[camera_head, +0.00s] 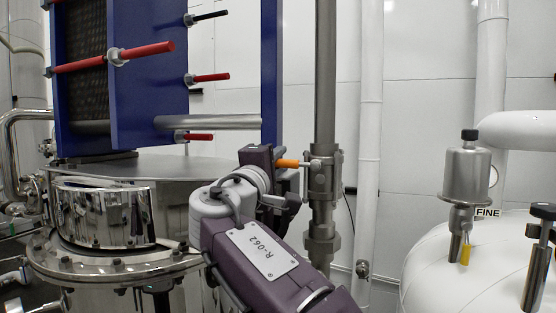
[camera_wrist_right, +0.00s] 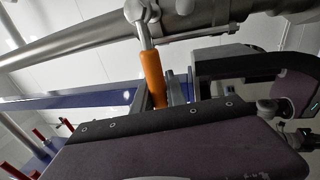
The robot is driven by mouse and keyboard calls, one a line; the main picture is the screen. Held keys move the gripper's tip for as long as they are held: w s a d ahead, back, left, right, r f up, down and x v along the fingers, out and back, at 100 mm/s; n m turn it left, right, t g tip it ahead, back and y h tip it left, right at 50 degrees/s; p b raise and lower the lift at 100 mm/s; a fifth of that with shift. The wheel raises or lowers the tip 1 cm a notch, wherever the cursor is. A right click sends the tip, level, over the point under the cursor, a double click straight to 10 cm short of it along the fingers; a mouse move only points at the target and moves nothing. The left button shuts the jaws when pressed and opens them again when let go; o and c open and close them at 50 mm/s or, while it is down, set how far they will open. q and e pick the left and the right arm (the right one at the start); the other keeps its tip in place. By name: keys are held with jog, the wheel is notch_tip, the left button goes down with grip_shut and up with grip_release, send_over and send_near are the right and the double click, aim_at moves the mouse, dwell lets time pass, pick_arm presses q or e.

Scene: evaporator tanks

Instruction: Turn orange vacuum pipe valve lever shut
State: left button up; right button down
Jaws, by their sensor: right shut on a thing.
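The orange valve lever (camera_head: 287,164) sticks out to the left from the valve (camera_head: 322,172) on the vertical grey steel pipe (camera_head: 325,75). In the right wrist view the orange lever (camera_wrist_right: 152,78) runs from its metal stem down between the gripper's fingers. My right gripper (camera_head: 279,172) is at the lever's outer end and shut on it; the fingers partly hide the grip. In the wrist view the gripper (camera_wrist_right: 170,95) sits close to the pipe (camera_wrist_right: 75,42). My left gripper is not in view.
A blue plate heat exchanger (camera_head: 150,75) with red-capped rods stands at the left, above a shiny steel tank (camera_head: 105,215). A white pipe (camera_head: 371,120) runs behind the valve. A white tank (camera_head: 450,265) with a steel fitting (camera_head: 467,175) is at the right.

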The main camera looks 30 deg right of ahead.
jog(key=c, duration=1.3)
grip_release()
jog(key=shift+c, duration=0.2)
jog(key=shift+w+d, duration=0.1)
jog(key=shift+d, duration=0.1)
jog(key=b+v, duration=0.3)
jog(key=v, duration=0.6)
jog(key=shift+b, duration=0.3)
jog(key=shift+f, duration=0.1)
